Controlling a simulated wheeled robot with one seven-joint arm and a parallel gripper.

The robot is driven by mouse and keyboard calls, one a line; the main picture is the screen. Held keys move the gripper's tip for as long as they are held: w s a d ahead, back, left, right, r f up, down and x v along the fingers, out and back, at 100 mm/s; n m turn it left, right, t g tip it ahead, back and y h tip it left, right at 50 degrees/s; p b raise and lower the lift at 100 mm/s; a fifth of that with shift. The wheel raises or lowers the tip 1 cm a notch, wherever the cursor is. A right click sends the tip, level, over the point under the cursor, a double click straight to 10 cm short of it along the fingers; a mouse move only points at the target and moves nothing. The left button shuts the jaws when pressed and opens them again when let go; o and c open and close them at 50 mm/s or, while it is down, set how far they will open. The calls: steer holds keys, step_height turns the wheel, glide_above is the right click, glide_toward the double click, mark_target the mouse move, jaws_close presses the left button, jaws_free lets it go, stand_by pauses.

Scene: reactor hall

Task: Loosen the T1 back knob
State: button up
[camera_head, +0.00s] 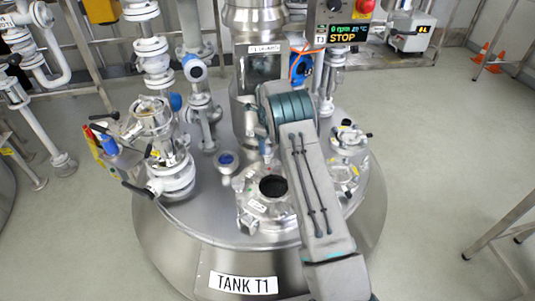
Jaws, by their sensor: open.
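Tank T1 (222,268) is a large steel vessel with a sign at its front. On its top is a round port with a dark opening (273,187), with small fittings around its rim. The back side of this port is largely covered by my arm, and I cannot clearly make out the back knob. My arm rises from the bottom right and bends over the tank. My gripper (266,154) shows only small and in part beside the arm, pointing down just behind the opening. It is open. I cannot tell whether it touches the knob.
A valve assembly (160,150) with black handles stands at left on the tank top. A small blue-capped fitting (226,160) is left of the port. A control box reading STOP (345,33) hangs above. Another fitting (349,145) stands at right.

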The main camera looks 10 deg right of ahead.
mark_target(267, 151)
steer(key=m, duration=0.5)
steer(key=shift+m+p, duration=0.3)
steer(key=shift+p, duration=0.05)
steer(key=m, duration=0.4)
steer(key=shift+m+p, duration=0.3)
steer(key=shift+p, duration=0.1)
step_height(267, 151, down, 6)
steer(key=b, duration=0.3)
